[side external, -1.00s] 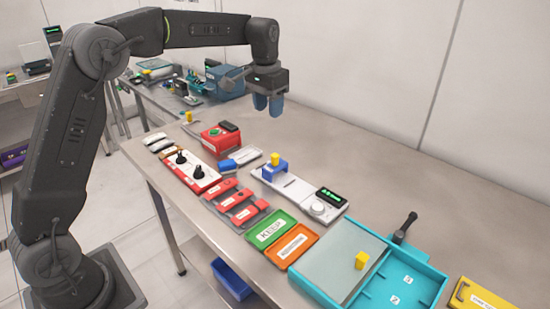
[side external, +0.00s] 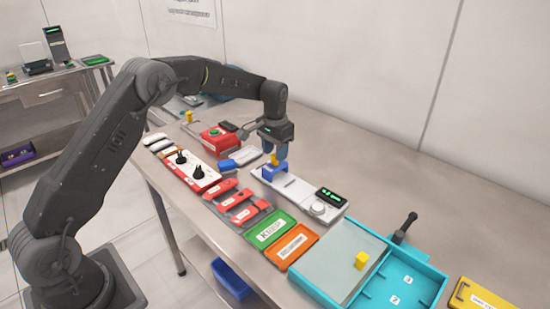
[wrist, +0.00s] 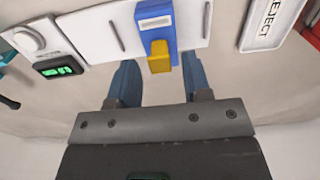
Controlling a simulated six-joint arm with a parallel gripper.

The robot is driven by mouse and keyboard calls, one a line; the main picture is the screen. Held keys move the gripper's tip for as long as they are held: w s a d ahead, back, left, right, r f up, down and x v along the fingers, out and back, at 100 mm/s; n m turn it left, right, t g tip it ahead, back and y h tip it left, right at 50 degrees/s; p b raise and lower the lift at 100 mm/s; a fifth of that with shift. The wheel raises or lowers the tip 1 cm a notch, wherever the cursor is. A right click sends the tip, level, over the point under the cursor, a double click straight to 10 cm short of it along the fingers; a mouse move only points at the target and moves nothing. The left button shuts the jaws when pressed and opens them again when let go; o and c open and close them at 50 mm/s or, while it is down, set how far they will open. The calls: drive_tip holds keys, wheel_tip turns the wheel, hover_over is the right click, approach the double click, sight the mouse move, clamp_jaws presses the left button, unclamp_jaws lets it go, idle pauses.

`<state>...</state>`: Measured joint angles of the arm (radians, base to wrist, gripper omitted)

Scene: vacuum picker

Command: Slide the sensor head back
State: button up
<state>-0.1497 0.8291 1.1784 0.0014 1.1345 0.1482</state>
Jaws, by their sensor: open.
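The sensor head is a blue block (side external: 267,172) with a yellow handle (side external: 275,160) on a white rail base (side external: 292,187) in the side view. In the wrist view the blue head (wrist: 156,15) spans the white base (wrist: 95,30), and its yellow handle (wrist: 159,56) points towards my gripper. My gripper (side external: 275,155) is low, pointing down at the handle. In the wrist view its two blue fingers (wrist: 158,75) are open, one on each side of the handle, with gaps visible. Whether they touch the head cannot be told.
A green-lit display (side external: 331,195) and a round knob (side external: 319,209) sit at the base's right end. A red box (side external: 217,138) and a white-labelled tray (side external: 244,157) stand to the left. A teal tray (side external: 400,285) lies front right. The table behind the base is clear.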

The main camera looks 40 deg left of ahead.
sight(275, 166)
drive_tip(key=shift+f, duration=1.4)
drive_tip(key=shift+c, duration=0.2)
clamp_jaws()
